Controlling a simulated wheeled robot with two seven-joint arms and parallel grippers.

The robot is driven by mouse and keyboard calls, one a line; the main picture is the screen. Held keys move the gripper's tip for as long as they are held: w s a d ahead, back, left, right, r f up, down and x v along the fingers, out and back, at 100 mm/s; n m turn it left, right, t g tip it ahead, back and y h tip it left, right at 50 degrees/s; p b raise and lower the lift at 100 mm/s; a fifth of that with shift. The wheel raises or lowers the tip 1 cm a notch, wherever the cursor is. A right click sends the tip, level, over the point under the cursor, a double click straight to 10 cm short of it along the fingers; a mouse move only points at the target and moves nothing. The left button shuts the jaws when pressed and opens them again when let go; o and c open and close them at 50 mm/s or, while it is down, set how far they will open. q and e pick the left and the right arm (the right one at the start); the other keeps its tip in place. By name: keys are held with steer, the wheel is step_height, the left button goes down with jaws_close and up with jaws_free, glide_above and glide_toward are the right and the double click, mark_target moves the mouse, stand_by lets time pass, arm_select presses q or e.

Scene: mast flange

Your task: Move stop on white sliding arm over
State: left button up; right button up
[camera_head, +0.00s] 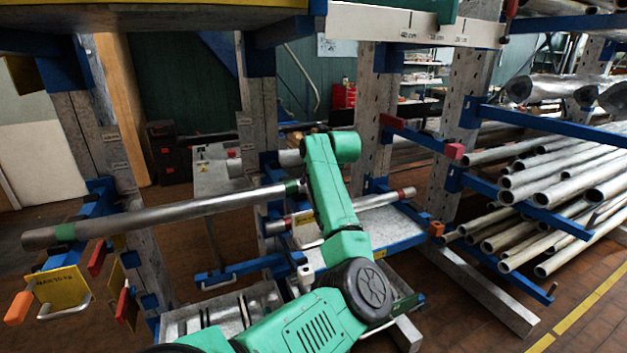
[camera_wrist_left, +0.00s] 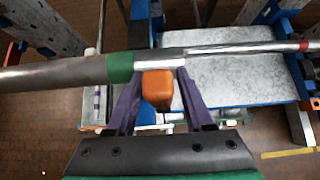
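A white sliding arm (camera_head: 385,24) with centimetre marks crosses the top of the head view. A green piece (camera_head: 446,10) sits on it, cut off by the picture's top; a red piece (camera_head: 508,28) is at its right end. My left arm (camera_head: 330,185) rises in the middle of the head view, well below the white arm; its fingers are hidden there. In the left wrist view my left gripper (camera_wrist_left: 160,73) is open, its purple fingers apart. An orange block (camera_wrist_left: 157,88) appears between them, with a gap at each side; I cannot tell its depth. My right gripper is not in view.
A grey pole (camera_head: 170,211) with green bands lies across the left racks, close to my left arm; it crosses the wrist view (camera_wrist_left: 60,75). A red-banded pipe (camera_head: 400,196) lies above a grey plate (camera_head: 385,226). Stacked pipes (camera_head: 555,180) fill the right rack.

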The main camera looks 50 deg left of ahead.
arm_select(q)
steer(key=shift+f, duration=0.15)
steer(key=shift+d+r+b, duration=0.2)
steer(key=shift+d+b, duration=0.15)
steer(key=b+v, duration=0.4)
steer(key=v, duration=0.9)
steer(key=shift+r, duration=0.4)
steer(key=shift+s+d, duration=0.1)
steer(key=shift+s, duration=0.05)
